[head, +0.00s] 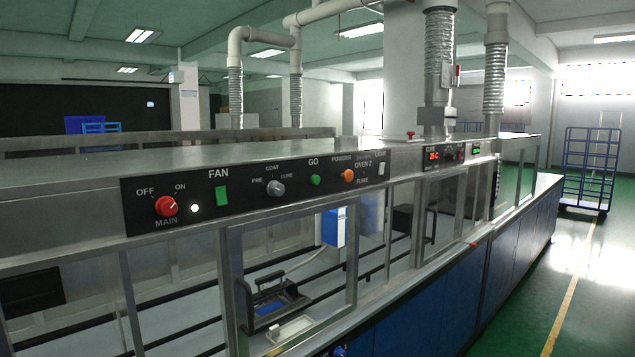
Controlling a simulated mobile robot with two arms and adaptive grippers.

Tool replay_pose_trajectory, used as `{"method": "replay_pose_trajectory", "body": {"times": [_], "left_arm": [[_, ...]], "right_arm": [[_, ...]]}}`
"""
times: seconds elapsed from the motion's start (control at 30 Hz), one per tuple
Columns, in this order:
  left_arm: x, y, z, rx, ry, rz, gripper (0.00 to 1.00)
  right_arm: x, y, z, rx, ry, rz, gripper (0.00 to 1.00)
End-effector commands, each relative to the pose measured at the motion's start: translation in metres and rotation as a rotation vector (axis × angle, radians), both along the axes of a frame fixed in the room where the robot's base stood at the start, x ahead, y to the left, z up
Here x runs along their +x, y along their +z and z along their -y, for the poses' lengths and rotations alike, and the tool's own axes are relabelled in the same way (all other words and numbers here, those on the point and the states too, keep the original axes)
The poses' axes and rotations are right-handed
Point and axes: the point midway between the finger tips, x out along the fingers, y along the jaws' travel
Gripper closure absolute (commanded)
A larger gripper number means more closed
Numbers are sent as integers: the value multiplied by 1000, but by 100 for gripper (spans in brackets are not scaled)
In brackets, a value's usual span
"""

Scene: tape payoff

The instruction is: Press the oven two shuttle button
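A black control panel (245,204) runs along the front of the long metal oven housing, with the label OVEN 2 near its right end. From left to right it carries a red MAIN knob (166,206), a small white lamp (195,209), a green FAN switch (221,195), a grey selector (275,188), a round green button (315,180) under GO, an orange control (348,175) and a white switch (381,169) under LIGHT. I cannot read the word shuttle on any control. Neither of my grippers shows in the head view.
Below the panel is a glazed, framed opening (230,283); a black-handled tray (272,305) sits inside. Blue cabinets (410,318) run beneath. A second panel (445,155) with a red display is further right. The green floor aisle (590,290) is clear up to a blue cart (587,170).

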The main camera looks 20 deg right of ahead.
Motion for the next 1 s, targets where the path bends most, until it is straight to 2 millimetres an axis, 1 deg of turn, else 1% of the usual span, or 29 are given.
{"method": "replay_pose_trajectory", "body": {"times": [0.07,0.1,0.17,0.2,0.27,0.3,0.33,1.0], "left_arm": [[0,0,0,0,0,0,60],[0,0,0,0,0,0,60],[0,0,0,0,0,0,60],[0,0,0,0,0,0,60],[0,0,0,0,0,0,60],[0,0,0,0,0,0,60],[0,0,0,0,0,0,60],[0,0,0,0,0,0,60]], "right_arm": [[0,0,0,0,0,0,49],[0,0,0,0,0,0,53],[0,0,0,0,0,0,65],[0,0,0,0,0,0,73],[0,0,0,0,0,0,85],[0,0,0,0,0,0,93],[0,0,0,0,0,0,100],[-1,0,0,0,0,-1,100]]}}
